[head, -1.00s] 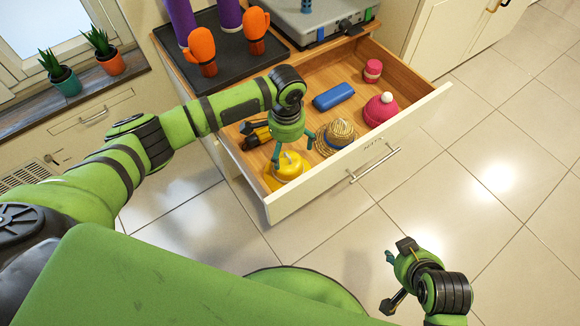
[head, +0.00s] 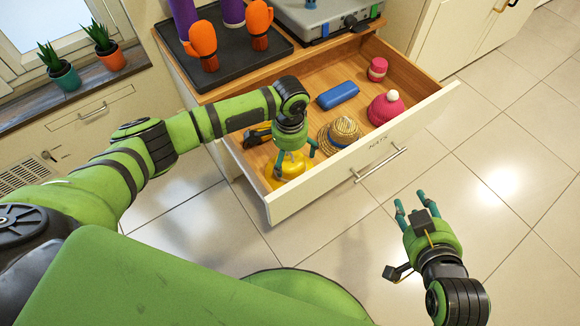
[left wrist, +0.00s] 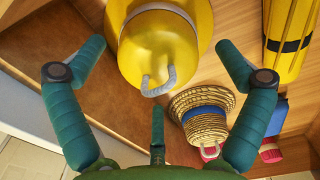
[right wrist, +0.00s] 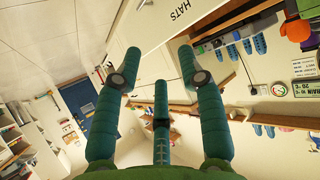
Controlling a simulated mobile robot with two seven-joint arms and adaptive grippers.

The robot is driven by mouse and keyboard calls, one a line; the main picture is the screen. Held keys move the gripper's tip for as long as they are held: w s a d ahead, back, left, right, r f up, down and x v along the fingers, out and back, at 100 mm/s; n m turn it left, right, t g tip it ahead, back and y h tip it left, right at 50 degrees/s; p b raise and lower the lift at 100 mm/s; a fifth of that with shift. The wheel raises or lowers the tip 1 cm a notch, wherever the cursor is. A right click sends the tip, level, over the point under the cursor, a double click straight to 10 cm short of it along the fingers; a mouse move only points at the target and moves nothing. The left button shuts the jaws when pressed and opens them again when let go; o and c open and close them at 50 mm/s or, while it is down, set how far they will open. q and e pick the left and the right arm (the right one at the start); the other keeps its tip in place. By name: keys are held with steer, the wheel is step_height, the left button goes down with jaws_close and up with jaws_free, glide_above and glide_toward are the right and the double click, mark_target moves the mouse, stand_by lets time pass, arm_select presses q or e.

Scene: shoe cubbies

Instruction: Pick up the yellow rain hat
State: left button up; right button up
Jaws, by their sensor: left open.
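The yellow rain hat (head: 291,167) lies in the near left corner of the open drawer, partly hidden by my left gripper (head: 292,152). In the left wrist view the rain hat (left wrist: 160,48) has a grey band and a grey loop on its crown. My left gripper (left wrist: 160,62) is open above the drawer, with its fingers spread to either side of the hat's loop; I cannot tell whether they touch the hat. My right gripper (head: 412,205) is empty and open, over the floor outside the drawer; its spread fingers also show in the right wrist view (right wrist: 158,70).
The drawer (head: 365,157) also holds a straw hat (head: 338,134) just right of the rain hat, a blue case (head: 338,95), a pink bobble hat (head: 386,108), a small pink item (head: 377,69) and a yellow-black item (head: 257,134). A black tray (head: 235,52) with orange mitts sits above.

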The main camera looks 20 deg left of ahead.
mark_target(290, 159)
arm_select(q)
step_height(290, 159, down, 4)
steer(key=shift+s+r+b, duration=0.1)
steer(key=shift+b, duration=0.7)
steer(key=c, duration=1)
arm_select(e)
steer(key=w+a+r+t+y, duration=0.1)
steer(key=a+r+t, duration=0.1)
steer(key=r, duration=0.3)
steer(key=w+a+r+n+t+y, duration=0.1)
steer(key=w+r+t, duration=0.1)
steer(key=r+t, duration=0.2)
steer(key=shift+a+r+y, duration=0.4)
steer(key=shift+r, duration=0.45)
